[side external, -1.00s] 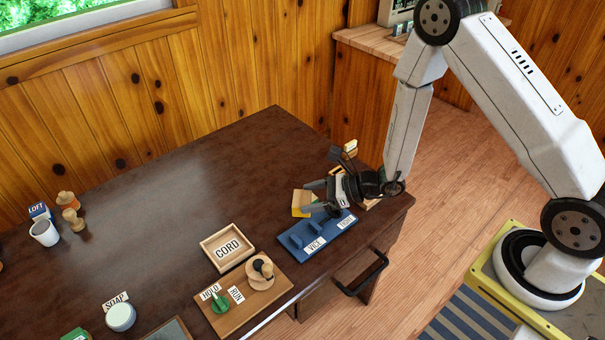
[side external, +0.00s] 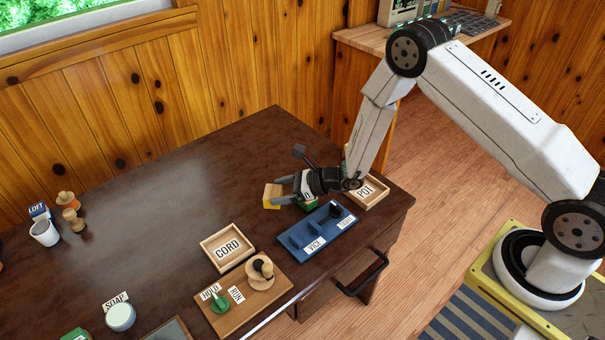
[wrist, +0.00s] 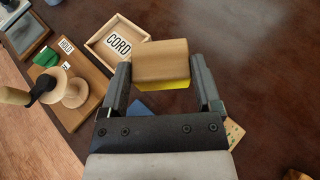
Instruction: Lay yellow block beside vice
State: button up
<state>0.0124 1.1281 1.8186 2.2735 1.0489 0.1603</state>
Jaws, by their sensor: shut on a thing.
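The yellow block (side external: 271,196), with a wooden-looking face, is held between the fingers of my gripper (side external: 284,199). In the wrist view the block (wrist: 162,64) sits between the two dark fingertips of my gripper (wrist: 162,80). In the wrist view only a blue corner of the vice (wrist: 137,110) shows; my gripper hides the rest.
A wooden tray labelled CORD (side external: 227,247) stands left of the vice, and one labelled POT (side external: 368,191) to its right. A board with a green handle and a spool (side external: 243,299) is in front of the CORD tray. A green thing (side external: 309,205) is partly hidden under my gripper. The table's back middle is clear.

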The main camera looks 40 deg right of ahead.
jog(key=shift+w+a+f, duration=0.2)
jog(key=shift+w+f, duration=0.8)
jog(key=shift+f, duration=0.3)
jog(key=shift+w+a+f, duration=0.15)
jog(key=shift+w+f, duration=0.85)
jog(key=shift+f, duration=0.25)
jog(key=shift+w+f, duration=0.25)
jog(key=shift+f, duration=1.6)
jog(key=o, duration=1)
jog(key=shift+f, duration=0.1)
jog(key=shift+o, duration=0.2)
jog(key=shift+r, duration=0.2)
jog(key=shift+v, duration=6)
